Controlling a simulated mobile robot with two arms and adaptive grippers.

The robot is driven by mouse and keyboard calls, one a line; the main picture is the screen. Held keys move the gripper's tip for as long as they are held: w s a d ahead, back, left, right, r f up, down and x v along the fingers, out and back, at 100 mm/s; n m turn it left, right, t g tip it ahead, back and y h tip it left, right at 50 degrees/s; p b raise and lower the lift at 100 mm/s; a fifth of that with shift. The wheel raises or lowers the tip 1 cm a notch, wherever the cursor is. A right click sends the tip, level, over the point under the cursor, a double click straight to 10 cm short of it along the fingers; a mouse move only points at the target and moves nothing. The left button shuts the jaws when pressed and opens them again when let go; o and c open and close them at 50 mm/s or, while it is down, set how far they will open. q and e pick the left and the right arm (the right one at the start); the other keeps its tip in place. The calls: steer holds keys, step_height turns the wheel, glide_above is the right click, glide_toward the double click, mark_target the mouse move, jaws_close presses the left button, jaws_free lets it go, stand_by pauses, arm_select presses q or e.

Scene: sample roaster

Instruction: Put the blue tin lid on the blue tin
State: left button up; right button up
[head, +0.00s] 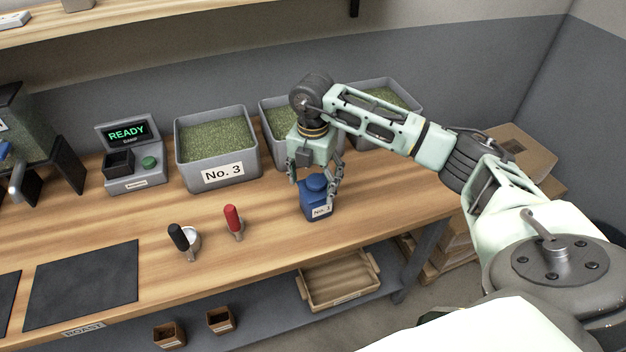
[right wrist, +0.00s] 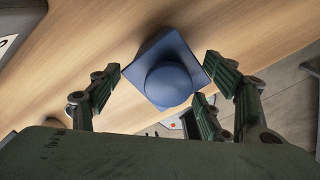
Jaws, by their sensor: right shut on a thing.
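The blue tin (head: 319,212) stands upright on the wooden bench, with a white "No. 1" label on its front. The blue tin lid (head: 315,183), with a round knob, is on top of the tin or right at its mouth; I cannot tell if it is fully seated. In the right wrist view the lid (right wrist: 168,80) shows from above as a square plate with a domed knob and hides the tin. My right gripper (head: 313,191) reaches down over it, fingers at opposite edges, shut on the lid. My left gripper is out of view.
Grey bins of green beans, one labelled "No. 3" (head: 218,150), stand behind the tin. A scale reading "READY" (head: 131,160) is further left. Bench is clear in front.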

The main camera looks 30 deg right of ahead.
steer(key=o, duration=1.2)
step_height(320, 180, up, 12)
steer(key=shift+r, duration=0.1)
